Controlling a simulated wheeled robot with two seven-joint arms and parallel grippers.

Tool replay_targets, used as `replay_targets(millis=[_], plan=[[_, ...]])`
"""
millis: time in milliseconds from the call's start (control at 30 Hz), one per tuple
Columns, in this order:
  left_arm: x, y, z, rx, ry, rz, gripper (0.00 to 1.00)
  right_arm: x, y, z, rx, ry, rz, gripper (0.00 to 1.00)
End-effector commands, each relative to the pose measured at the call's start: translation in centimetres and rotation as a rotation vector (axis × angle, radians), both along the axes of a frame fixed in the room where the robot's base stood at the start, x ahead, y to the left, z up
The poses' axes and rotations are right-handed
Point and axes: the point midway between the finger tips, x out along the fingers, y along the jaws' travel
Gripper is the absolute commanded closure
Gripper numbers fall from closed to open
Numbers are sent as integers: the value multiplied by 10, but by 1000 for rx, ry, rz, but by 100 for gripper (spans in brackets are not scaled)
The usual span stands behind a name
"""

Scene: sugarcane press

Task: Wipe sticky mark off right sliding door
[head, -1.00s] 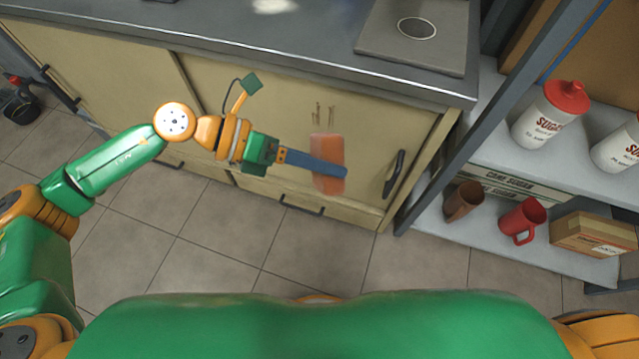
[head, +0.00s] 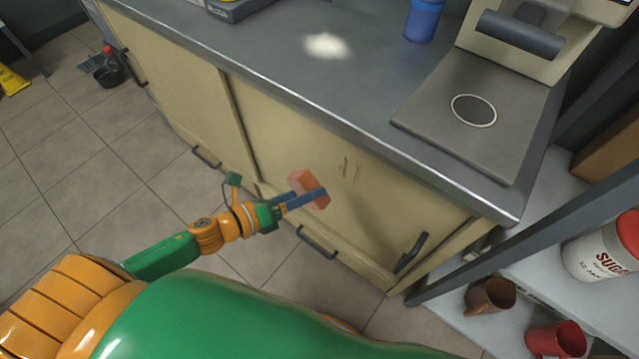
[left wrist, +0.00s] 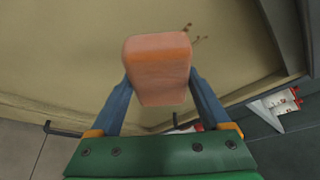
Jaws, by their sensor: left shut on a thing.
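The right sliding door (head: 290,135) is a cream cabinet panel under the counter. The sticky mark (head: 350,169) shows as thin brown streaks on its upper part; in the left wrist view the mark (left wrist: 192,34) appears just beyond the sponge's top right corner. My left gripper (head: 308,196) is shut on an orange-red sponge (head: 301,181), held before the door, left of and a little below the mark. The sponge (left wrist: 157,68) sits between both blue fingers in the left wrist view. I cannot tell whether it touches the door. My right gripper is not in view.
The door's dark handle (head: 410,253) is at lower right. The grey countertop (head: 350,100) overhangs above, bearing a grey machine (head: 470,105) and a blue cup (head: 424,20). A shelf with mugs (head: 490,295) and a sugar canister (head: 600,245) stands at right.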

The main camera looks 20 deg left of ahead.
Motion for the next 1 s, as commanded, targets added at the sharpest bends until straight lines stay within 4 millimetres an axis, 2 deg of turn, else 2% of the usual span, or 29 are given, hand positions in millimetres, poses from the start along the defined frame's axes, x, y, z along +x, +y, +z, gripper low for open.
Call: replay_targets(millis=[500, 1000], plan=[[52, -17, -2, -1, -7, 6, 64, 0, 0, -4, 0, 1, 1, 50], [55, -19, -2, 0, -5, 5, 64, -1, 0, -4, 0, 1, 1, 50]])
